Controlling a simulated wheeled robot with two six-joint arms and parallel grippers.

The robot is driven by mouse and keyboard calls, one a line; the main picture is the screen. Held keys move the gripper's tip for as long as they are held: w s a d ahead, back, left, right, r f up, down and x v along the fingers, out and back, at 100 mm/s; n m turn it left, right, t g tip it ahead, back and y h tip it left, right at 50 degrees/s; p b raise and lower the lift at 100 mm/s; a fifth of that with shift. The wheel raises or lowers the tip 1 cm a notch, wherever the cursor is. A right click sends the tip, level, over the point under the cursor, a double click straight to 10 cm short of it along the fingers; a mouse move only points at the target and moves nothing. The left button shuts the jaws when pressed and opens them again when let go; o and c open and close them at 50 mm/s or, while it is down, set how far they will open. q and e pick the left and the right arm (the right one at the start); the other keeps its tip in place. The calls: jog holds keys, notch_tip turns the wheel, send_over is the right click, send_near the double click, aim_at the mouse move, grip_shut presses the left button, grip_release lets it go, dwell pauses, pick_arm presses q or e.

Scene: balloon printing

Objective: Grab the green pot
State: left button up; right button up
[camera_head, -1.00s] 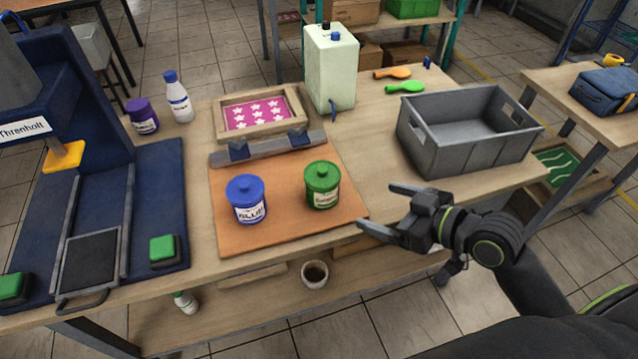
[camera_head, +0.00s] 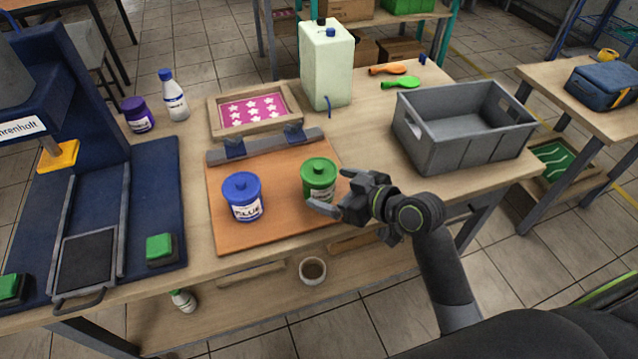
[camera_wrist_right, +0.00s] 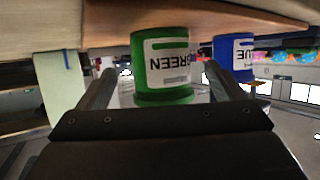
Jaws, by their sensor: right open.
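The green pot (camera_head: 317,176) stands upright with its lid on, on the orange-brown board (camera_head: 270,225). A blue pot (camera_head: 243,196) stands to its left on the same board. My right gripper (camera_head: 328,190) is open at the right side of the green pot, its fingers pointing at it. In the right wrist view the picture is upside down; the green pot (camera_wrist_right: 163,65) shows between the two spread fingers, and the blue pot (camera_wrist_right: 236,58) is beyond it. I cannot tell whether either finger touches the green pot. My left gripper is not in view.
A grey crate (camera_head: 448,151) stands to the right on the table. A pale canister (camera_head: 327,70) and a framed pink star screen (camera_head: 222,127) are behind the board. A blue press (camera_head: 160,190) fills the left. The balloons (camera_head: 400,83) lie at the back.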

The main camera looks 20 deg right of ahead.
jog(key=x, duration=0.4)
jog(key=shift+w+a, duration=0.2)
jog(key=shift+r, duration=0.1)
jog(key=c, duration=1.2)
